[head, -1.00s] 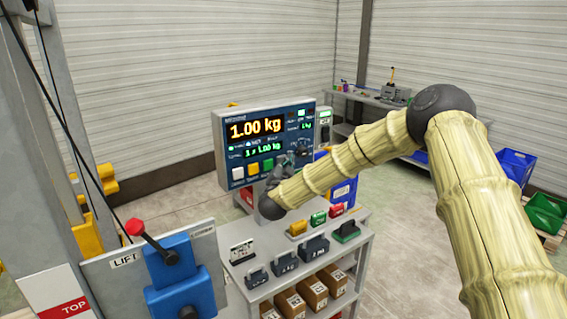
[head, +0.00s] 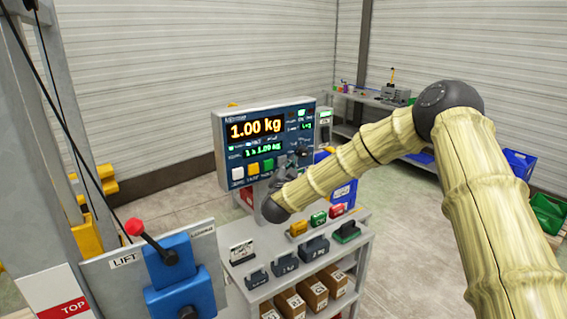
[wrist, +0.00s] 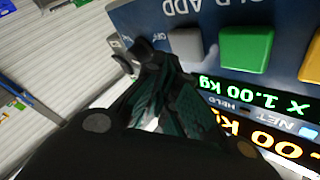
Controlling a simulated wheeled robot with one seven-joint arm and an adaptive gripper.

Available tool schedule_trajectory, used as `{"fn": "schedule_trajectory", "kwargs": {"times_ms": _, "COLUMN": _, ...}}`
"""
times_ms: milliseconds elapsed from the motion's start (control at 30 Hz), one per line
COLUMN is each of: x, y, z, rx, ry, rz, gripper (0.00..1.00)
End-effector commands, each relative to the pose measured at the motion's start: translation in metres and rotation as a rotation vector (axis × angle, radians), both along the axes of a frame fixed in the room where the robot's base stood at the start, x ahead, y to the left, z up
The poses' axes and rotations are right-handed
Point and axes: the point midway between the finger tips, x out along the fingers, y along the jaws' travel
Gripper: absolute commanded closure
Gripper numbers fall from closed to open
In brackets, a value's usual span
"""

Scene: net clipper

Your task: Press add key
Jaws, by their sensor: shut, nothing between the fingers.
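The control panel (head: 222,150) has a screen reading 1.00 kg and a row of white, yellow and green keys along its lower edge. In the wrist view the panel appears upside down. The grey key (wrist: 186,44), by the ADD label (wrist: 180,8), sits beside the green key (wrist: 246,48). My gripper (wrist: 165,62) is shut and empty, its tips close to the grey key on the side away from the green one. In the head view my gripper (head: 298,156) overlaps the panel's lower right. Whether it touches the panel, I cannot tell.
A black knob (wrist: 144,50) marked OFF is close to my fingertips. Below stands a grey shelf cart (head: 262,291) with dark weights, coloured blocks and boxes. A blue lift control (head: 168,262) with a red-tipped lever is at the front left.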

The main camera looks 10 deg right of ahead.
Motion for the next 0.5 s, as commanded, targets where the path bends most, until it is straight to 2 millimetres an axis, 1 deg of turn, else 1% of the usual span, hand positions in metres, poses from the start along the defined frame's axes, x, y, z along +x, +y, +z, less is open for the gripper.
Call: {"fn": "schedule_trajectory", "kwargs": {"times_ms": 500, "x": -0.035, "y": -0.013, "z": 0.0, "rx": 0.0, "ry": 0.0, "rz": 0.0, "gripper": 1.0}}
